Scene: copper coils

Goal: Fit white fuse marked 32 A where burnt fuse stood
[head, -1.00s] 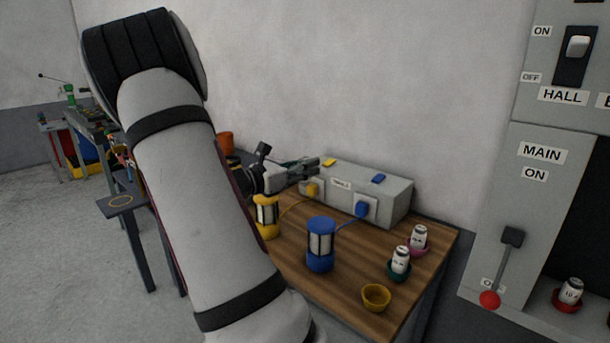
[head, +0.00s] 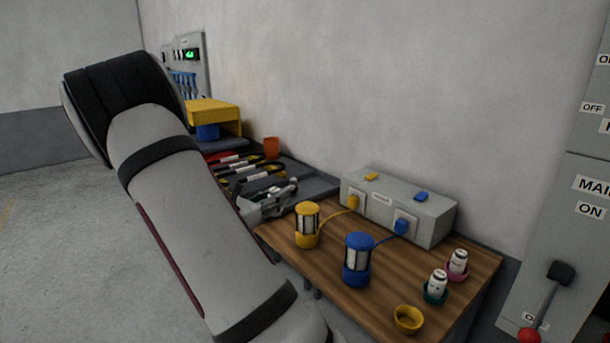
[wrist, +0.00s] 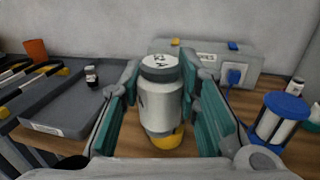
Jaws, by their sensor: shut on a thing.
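In the wrist view, my gripper (wrist: 160,100) is shut on a white fuse (wrist: 160,92) with a grey band. It is upright between the teal finger pads, and its top mark reads 32 A, upside down in this view. A yellow thing (wrist: 165,141), probably the yellow lantern, shows just behind and below it. In the head view, my gripper (head: 272,202) is left of the yellow lantern (head: 307,225), partly hidden by my arm. A dark fuse with a pale label (wrist: 91,76) stands in the grey tray (wrist: 50,128). The place of the burnt fuse is not clearly in view.
The wooden table (head: 385,275) carries a blue lantern (head: 358,258), a grey socket box (head: 400,207) with cords, an empty yellow cup (head: 408,320), and white fuses in a green cup (head: 435,296) and a pink cup (head: 457,274). The MAIN lever (head: 545,300) is at right.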

